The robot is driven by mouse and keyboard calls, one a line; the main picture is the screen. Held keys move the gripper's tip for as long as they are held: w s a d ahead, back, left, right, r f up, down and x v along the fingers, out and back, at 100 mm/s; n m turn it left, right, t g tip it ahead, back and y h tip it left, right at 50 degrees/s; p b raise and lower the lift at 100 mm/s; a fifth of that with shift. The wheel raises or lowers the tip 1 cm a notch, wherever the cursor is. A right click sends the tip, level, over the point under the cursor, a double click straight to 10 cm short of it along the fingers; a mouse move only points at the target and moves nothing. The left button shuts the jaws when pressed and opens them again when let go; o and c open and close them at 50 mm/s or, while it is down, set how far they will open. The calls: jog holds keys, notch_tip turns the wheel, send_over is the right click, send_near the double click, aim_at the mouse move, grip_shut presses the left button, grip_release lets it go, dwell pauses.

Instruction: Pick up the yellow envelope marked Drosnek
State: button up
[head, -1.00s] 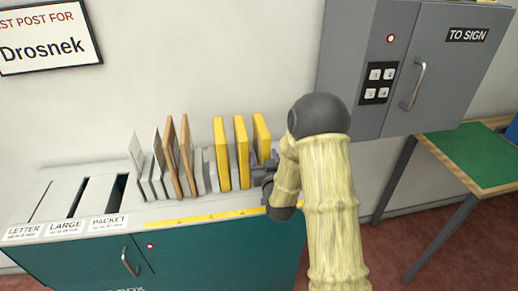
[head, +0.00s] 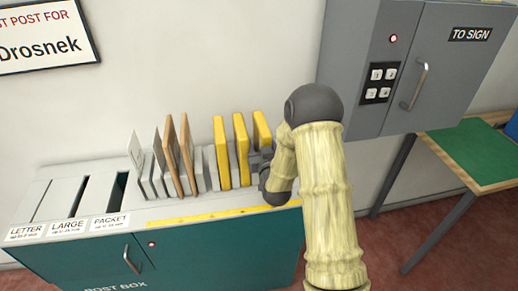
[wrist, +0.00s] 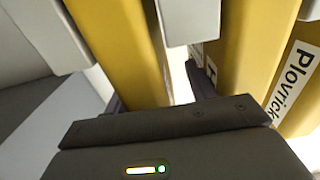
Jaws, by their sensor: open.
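Three yellow envelopes, left (head: 221,152), middle (head: 241,148) and right (head: 261,130), stand upright in the rack in the head view. My gripper (head: 259,163) is beside them at the right end of the rack, partly hidden by my arm. In the wrist view my open gripper (wrist: 158,92) has its fingers on either side of the lower end of a yellow envelope (wrist: 118,40); contact cannot be told. No name shows on that envelope. Yellow surfaces to its right bear a label reading Plovrick (wrist: 294,83) and a mostly hidden label. I cannot read Drosnek on any envelope.
Grey dividers (wrist: 189,20) stand close beside the fingers. Brown and white envelopes (head: 172,155) fill the rack's left part. The teal post box (head: 215,245) has slots at left. A Drosnek sign (head: 45,38) hangs on the wall. A grey cabinet (head: 410,25) and a green-topped table (head: 480,155) are at right.

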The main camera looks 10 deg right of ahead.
jog(key=shift+d, duration=0.35)
jog(key=shift+d+f, duration=0.1)
jog(key=shift+d, duration=0.05)
jog(key=shift+c, duration=1.2)
jog(key=c, duration=0.9)
jog(key=shift+a, duration=0.2)
jog(key=shift+c, duration=0.2)
notch_tip(320, 180, up, 18)
